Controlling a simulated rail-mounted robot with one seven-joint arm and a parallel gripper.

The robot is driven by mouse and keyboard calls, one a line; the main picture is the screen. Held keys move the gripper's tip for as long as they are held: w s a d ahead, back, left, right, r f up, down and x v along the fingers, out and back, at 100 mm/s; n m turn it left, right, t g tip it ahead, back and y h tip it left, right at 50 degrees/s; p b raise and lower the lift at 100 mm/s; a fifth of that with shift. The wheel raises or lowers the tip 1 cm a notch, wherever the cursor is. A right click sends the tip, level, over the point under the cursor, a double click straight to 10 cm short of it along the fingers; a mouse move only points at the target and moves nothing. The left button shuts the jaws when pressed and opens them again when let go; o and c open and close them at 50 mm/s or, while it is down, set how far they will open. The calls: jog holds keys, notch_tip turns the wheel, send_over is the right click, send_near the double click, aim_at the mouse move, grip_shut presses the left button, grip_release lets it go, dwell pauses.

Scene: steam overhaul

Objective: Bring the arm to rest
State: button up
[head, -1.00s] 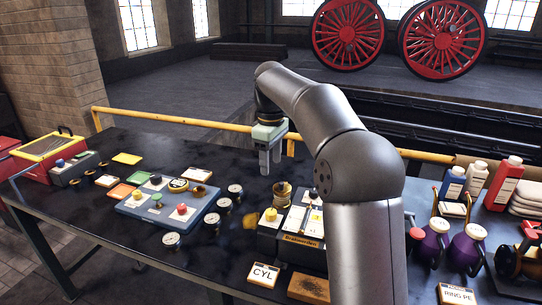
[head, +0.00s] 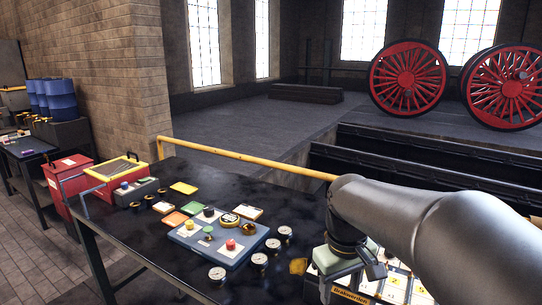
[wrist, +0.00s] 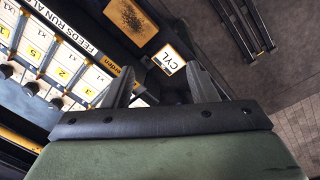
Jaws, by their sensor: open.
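My arm reaches in from the right edge of the head view. My gripper (head: 350,278) hangs at its end over the near right part of the dark workbench (head: 130,228), in front of a labelled box (head: 395,290). In the wrist view the two fingers of my gripper (wrist: 160,84) stand apart with nothing held between them. Below them are the CYL card (wrist: 168,60), a brown-topped block (wrist: 131,22) and a labelled board with numbered slots (wrist: 45,45). I cannot tell the exact height of the fingertips above these things.
A blue panel (head: 217,255) with coloured knobs lies mid-bench, with several round gauges beside it. A red case (head: 115,180) stands at the bench's left end. A yellow rail (head: 245,158) runs along the far edge.

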jog(key=s+f+m, duration=0.4)
jog(key=s+f, duration=0.5)
jog(key=s, duration=0.5)
jog(key=shift+s+d, duration=0.3)
dwell(0.6)
